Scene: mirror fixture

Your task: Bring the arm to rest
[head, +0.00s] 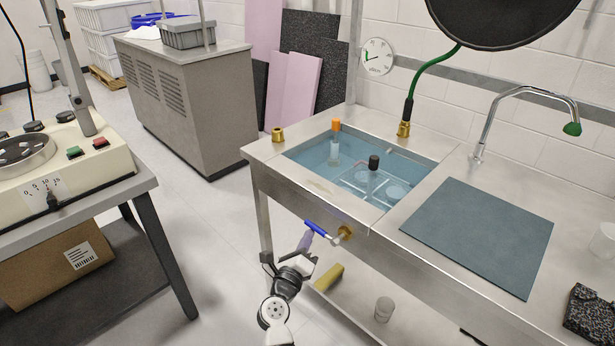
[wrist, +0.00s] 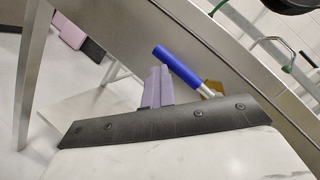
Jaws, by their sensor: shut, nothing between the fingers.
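My gripper (head: 306,238) is in front of the steel sink bench, low by its front apron. Its purple fingers are together and empty, and they also show in the wrist view (wrist: 158,72). A blue valve lever (head: 316,229) on a brass fitting (head: 344,232) sticks out of the apron just beside the fingertips. In the wrist view the blue lever (wrist: 176,68) lies just right of the fingers, slanting down to the brass fitting (wrist: 213,87). I cannot tell whether fingers and lever touch. My arm reaches up from the bottom of the head view.
The sink basin (head: 300,160) holds bluish liquid, an orange-capped bottle (head: 335,141) and a black-capped one (head: 373,171). A lower shelf bears a yellow block (head: 329,277) and a clear cup (head: 384,309). A machine table (head: 150,183) stands left; open floor (head: 212,225) lies between.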

